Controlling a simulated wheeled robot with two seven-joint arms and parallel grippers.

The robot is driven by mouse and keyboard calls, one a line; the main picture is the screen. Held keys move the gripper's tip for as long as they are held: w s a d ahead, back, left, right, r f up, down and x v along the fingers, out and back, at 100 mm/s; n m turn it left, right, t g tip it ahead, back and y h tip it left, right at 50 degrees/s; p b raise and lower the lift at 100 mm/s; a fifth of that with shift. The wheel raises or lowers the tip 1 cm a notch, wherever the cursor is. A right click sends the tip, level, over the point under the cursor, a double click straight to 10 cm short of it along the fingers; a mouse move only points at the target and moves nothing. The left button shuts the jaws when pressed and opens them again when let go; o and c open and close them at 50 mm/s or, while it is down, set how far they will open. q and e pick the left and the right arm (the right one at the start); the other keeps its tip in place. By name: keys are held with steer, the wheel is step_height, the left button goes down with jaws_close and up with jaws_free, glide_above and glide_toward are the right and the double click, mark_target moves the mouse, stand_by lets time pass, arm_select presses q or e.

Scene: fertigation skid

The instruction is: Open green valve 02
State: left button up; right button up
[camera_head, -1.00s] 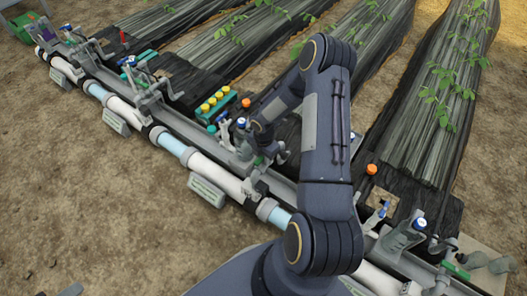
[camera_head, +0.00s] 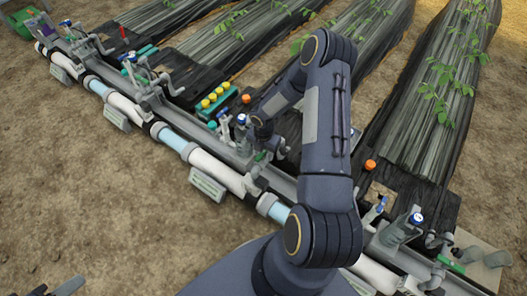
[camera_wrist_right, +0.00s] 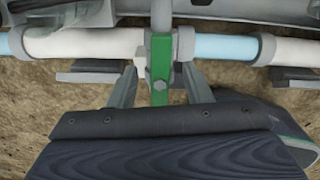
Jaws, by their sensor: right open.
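In the right wrist view a green valve handle (camera_wrist_right: 160,68) hangs down in front of the pipe. My right gripper (camera_wrist_right: 161,90) is open, with one finger on each side of the handle and a gap to both. In the head view my right arm reaches over the pipe run, and its wrist partly hides the right gripper (camera_head: 258,160) and the valve. Other green handles show at the right end (camera_head: 451,265) and the far left (camera_head: 126,72). No valve number is legible.
White and clear pipe sections (camera_head: 215,170) run along a grey rail with taps and brackets. A block with yellow caps (camera_head: 212,100) and an orange cap (camera_head: 371,165) stand behind it. Plant rows lie beyond; bare soil (camera_head: 90,200) is open in front.

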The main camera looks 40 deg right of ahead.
step_height(320, 180, up, 9)
steer(key=p, duration=0.7)
steer(key=shift+r, duration=0.2)
steer(key=shift+f, duration=0.1)
steer(key=s+a+r+m+t, duration=0.15)
steer(key=r+m, duration=0.35)
steer(key=r, duration=0.6)
steer(key=s+a+r+m+t, duration=0.1)
steer(key=s+a+r+m, duration=0.15)
steer(key=r+m, duration=0.6)
steer(key=s+a+r+m+t+y, duration=0.3)
steer(key=s+a+r+m+y, duration=0.1)
steer(key=s+a+r+m, duration=0.95)
step_height(320, 180, up, 23)
steer(key=s+d+n+p, duration=0.1)
steer(key=s+n+p, duration=0.1)
steer(key=p, duration=2)
steer(key=shift+s+d+f+n, duration=0.15)
steer(key=shift+s+d+n, duration=0.05)
steer(key=shift+s+n, duration=0.2)
